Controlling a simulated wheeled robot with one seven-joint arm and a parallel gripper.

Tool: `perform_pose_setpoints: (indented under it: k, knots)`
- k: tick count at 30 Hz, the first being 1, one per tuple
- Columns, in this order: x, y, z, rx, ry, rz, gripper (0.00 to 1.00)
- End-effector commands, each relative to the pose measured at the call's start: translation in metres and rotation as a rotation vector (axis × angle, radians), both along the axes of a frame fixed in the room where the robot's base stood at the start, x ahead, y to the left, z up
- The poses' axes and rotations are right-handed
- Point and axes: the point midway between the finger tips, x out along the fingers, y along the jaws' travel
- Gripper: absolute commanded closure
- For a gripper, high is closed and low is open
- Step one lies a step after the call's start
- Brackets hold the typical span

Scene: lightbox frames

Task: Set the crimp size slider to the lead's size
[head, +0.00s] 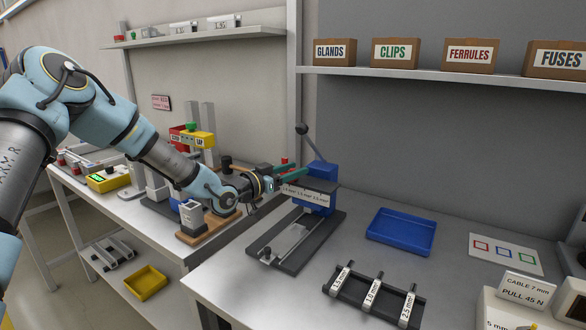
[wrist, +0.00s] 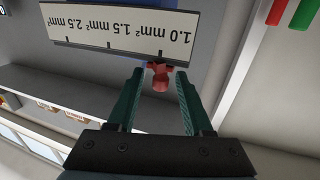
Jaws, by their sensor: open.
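The blue crimp press (head: 320,172) stands on a dark base at the near bench's left end. Its white size label (head: 312,188) also shows upside down in the wrist view (wrist: 120,34), reading 1.0, 1.5 and 2.5 mm² from right to left. The red slider knob (wrist: 160,76) is beside the label's edge, near the 1.0 end. My gripper (head: 293,174) is open, its teal fingers on either side of the knob in the wrist view (wrist: 159,76). I cannot tell whether they touch it. I cannot identify the lead.
A black rack (head: 361,303) with tags 1.5, 1.0 and 2.5 lies in front of the press. A blue tray (head: 400,232) is to the right, by a card with coloured squares (head: 506,254). A lever (head: 307,137) rises behind the press.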

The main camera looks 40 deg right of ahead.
Motion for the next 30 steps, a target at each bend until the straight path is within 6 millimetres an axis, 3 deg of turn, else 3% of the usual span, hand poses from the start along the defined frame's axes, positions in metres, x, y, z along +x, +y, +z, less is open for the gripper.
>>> perform_pose_setpoints:
  k: [6,20,30]
  knots:
    - [0.0002,-0.0001,-0.0004,0.000,0.000,0.000,0.49]
    - [0.0001,0.0002,-0.0003,0.000,0.000,0.000,1.00]
    - [0.0001,0.0003,-0.0004,0.001,0.000,0.000,1.00]
